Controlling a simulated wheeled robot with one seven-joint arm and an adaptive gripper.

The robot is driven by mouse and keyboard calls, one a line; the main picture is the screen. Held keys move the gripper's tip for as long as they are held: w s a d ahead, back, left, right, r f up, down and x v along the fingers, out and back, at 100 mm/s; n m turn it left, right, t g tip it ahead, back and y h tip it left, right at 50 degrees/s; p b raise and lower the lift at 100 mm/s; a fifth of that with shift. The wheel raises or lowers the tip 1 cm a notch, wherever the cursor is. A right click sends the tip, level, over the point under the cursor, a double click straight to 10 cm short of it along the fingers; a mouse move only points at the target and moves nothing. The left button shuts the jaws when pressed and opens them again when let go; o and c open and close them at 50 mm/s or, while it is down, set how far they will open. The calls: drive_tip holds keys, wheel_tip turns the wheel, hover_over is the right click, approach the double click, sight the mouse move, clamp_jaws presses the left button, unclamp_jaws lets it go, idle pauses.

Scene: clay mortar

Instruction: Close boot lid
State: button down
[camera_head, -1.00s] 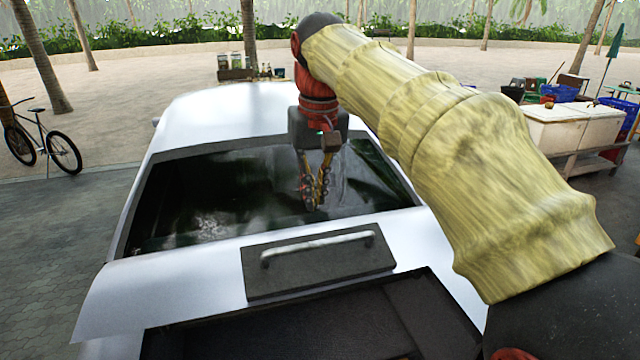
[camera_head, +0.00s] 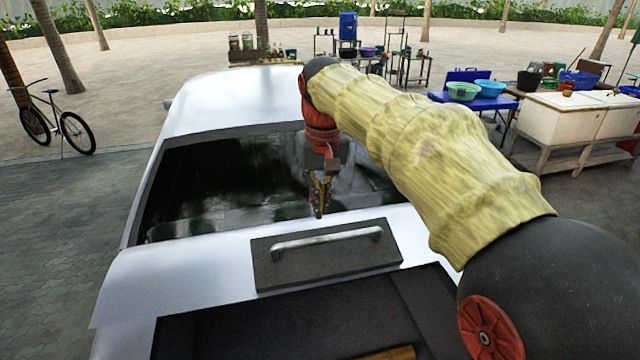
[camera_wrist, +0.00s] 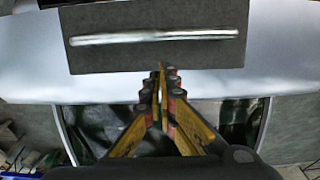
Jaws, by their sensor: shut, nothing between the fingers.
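The white boot lid (camera_head: 160,273) of the car is raised, and the dark boot opening (camera_head: 290,325) shows below it. A dark grey plate (camera_head: 265,275) with a silver bar handle (camera_head: 327,239) is fixed on the lid. In the wrist view the handle (camera_wrist: 150,37) runs across the top, on the plate (camera_wrist: 100,60). My gripper (camera_head: 318,213) is shut and empty. It hangs in front of the rear window, just beyond the plate. In the wrist view my gripper (camera_wrist: 161,72) points at the plate, its tips overlapping the plate's edge below the handle; I cannot tell whether they touch it.
The dark rear window (camera_head: 220,180) and white roof (camera_head: 230,105) lie beyond the lid. A bicycle (camera_head: 57,125) stands at left. A white chest (camera_head: 560,125) and blue table (camera_head: 480,101) with basins stand at right. Paving at left is clear.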

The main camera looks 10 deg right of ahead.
drive_tip(key=shift+s+f, duration=0.9)
drive_tip(key=shift+s, duration=0.15)
drive_tip(key=shift+f, duration=0.25)
